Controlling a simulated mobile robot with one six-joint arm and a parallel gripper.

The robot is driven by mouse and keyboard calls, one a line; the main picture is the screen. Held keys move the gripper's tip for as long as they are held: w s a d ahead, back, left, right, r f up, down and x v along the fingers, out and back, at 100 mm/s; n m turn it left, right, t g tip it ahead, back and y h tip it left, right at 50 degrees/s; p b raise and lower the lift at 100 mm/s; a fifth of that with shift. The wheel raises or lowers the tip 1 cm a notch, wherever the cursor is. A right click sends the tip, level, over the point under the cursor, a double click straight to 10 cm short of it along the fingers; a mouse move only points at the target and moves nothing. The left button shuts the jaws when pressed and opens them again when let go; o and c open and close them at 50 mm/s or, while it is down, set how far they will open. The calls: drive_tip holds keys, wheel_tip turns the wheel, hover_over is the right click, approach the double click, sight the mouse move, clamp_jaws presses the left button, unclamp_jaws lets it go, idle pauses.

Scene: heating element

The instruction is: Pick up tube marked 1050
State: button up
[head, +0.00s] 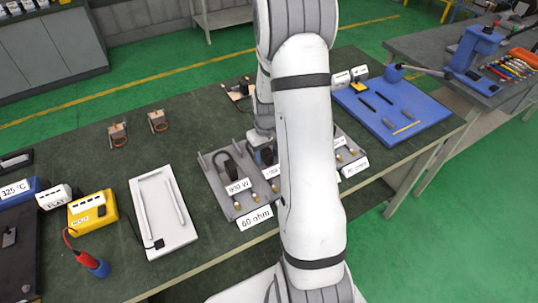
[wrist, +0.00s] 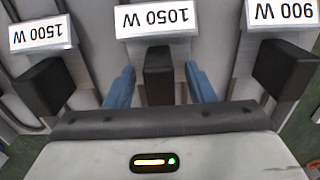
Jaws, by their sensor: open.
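The tube marked 1050 W shows in the wrist view by its white label (wrist: 155,20), read upside down, and its black end block (wrist: 158,72). My gripper (wrist: 161,82) is open, with one blue finger on each side of that block. Gaps show between the fingers and the block. In the head view my gripper (head: 262,152) is over the grey rack (head: 214,160), and my arm hides part of the rack. Beside it in the wrist view are the 1500 W label (wrist: 40,33) at left and the 900 W label (wrist: 287,12) at right.
Neighbouring black blocks stand close by, at left (wrist: 45,86) and right (wrist: 276,72) in the wrist view. The rack's front carries a 60 ohm sign (head: 255,218). A white tray (head: 152,240) lies to the left and a blue board (head: 385,135) to the right.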

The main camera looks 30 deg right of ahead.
drive_tip(key=shift+f, duration=0.45)
clamp_jaws()
